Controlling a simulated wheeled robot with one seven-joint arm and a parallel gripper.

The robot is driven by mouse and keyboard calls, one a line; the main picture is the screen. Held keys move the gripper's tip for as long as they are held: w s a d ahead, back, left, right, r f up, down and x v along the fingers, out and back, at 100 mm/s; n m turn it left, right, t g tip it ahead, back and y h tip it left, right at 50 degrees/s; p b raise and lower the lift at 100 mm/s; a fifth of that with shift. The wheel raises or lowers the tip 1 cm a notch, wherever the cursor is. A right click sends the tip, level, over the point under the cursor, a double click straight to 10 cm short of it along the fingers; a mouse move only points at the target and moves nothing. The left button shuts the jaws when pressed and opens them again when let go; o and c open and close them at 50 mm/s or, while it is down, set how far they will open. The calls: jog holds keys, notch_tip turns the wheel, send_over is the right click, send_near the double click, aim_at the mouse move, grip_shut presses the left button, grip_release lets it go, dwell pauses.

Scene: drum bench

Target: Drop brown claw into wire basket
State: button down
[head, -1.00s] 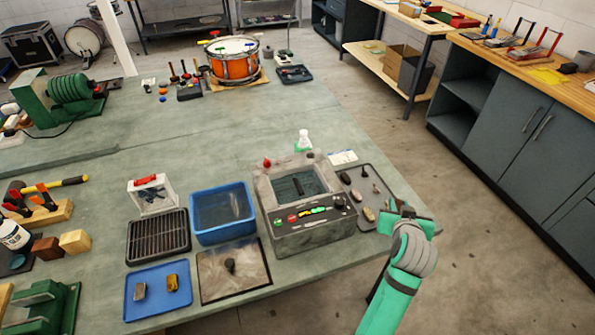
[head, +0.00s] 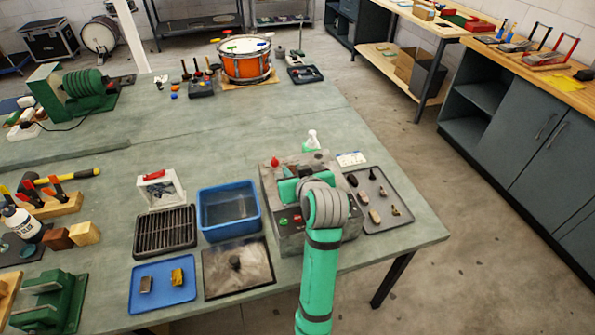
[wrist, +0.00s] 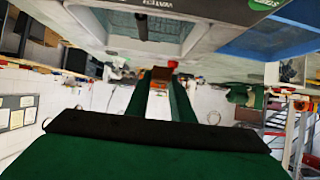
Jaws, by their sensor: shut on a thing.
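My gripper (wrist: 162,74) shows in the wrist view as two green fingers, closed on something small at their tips. The held brown claw is too small and dark there to make out clearly. In the head view, my wrist and arm cover the gripper and stand over the grey washing machine (head: 283,240). In the wrist view, the machine's open basin (wrist: 182,30) lies just beyond the fingertips, with the word WATER on its rim. The wire basket is not clear in either current view; my arm hides most of the basin in the head view.
A grey tray (head: 398,222) with several small claws lies right of the machine. Left are a blue bin (head: 258,221), a black rack (head: 140,232), a dark lid plate (head: 215,285) and a blue tray (head: 163,302) with two small parts. A bottle (head: 311,140) stands behind.

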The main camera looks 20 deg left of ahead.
jog(key=shift+f, duration=1.85)
jog(key=c, duration=1.5)
grip_release()
jog(key=shift+o, duration=0.2)
jog(key=v, duration=1)
jog(key=shift+s+d+r, duration=0.2)
jog(key=shift+s, duration=0.05)
